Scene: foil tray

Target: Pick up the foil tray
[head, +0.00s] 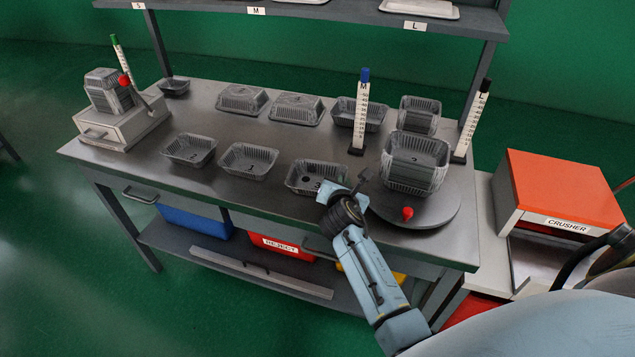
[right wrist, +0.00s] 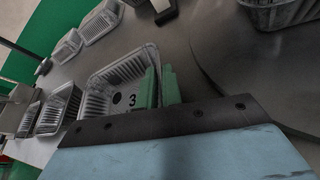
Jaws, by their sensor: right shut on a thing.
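The foil tray marked 3 (head: 303,186) stands upright on the grey bench near its front edge. It also shows in the right wrist view (right wrist: 110,82), with the 3 and a dark spot on its floor. My right gripper (head: 348,188) is at the tray's right side. In the right wrist view its two green fingers (right wrist: 159,88) are shut on the tray's near wall, one finger inside and one outside. The tray appears to rest on the bench. My left gripper is not in view.
Trays 1 (head: 250,160) and 2 (head: 190,150) stand to the left. A round turntable (head: 440,208) with stacked trays (head: 415,163) and a red knob (head: 407,213) is close on the right. Marked posts (head: 360,115) stand behind. An orange-topped crusher (head: 560,185) is at far right.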

